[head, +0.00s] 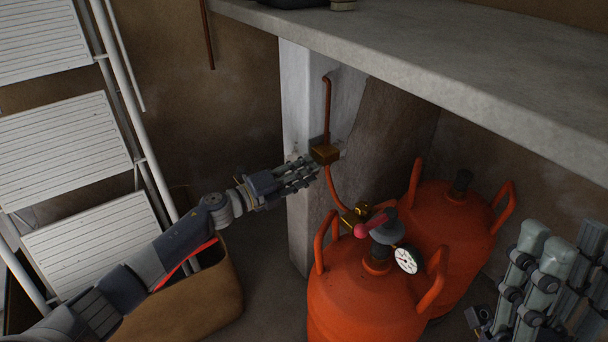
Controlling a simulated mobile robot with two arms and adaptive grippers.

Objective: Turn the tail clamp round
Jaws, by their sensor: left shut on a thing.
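An orange hose tail (335,190) runs from a brass block (325,153) on the post down to the brass regulator (355,214) by the front gas bottle (365,295). My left gripper (313,171) is at the upper end of the tail, just below and left of the brass block. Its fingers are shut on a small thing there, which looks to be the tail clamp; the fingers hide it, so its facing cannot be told. My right gripper (550,255) is at the lower right, away from the tail; its fingers point up and their gap is unclear.
A second orange bottle (450,225) stands behind the front one. A pressure gauge (406,260) and a red lever (372,224) sit atop the front bottle. A concrete shelf (440,65) overhangs both.

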